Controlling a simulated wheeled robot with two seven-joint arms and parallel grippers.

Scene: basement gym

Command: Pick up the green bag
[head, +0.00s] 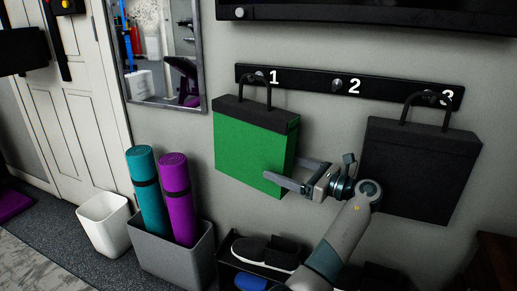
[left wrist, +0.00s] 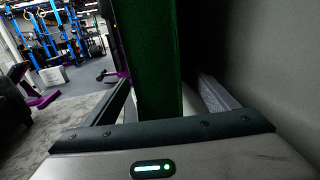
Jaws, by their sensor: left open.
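The green bag (head: 250,145) has a black top band and a black handle, and it hangs from hook 1 of the wall rack. My left gripper (head: 282,170) is open at the bag's lower right edge in the head view. One finger lies across the bag's front; the other is partly hidden behind its edge. In the left wrist view the green bag (left wrist: 150,60) stands edge-on between the two fingers of the left gripper (left wrist: 165,88), with a gap on the right side by the wall. My right gripper is not in view.
The black rack (head: 310,84) has numbered hooks; a black bag (head: 420,165) hangs at hook 3, close right of my wrist. Below are a grey bin (head: 175,262) with rolled mats, a white bin (head: 105,225) and a shoe shelf with black shoes (head: 270,253).

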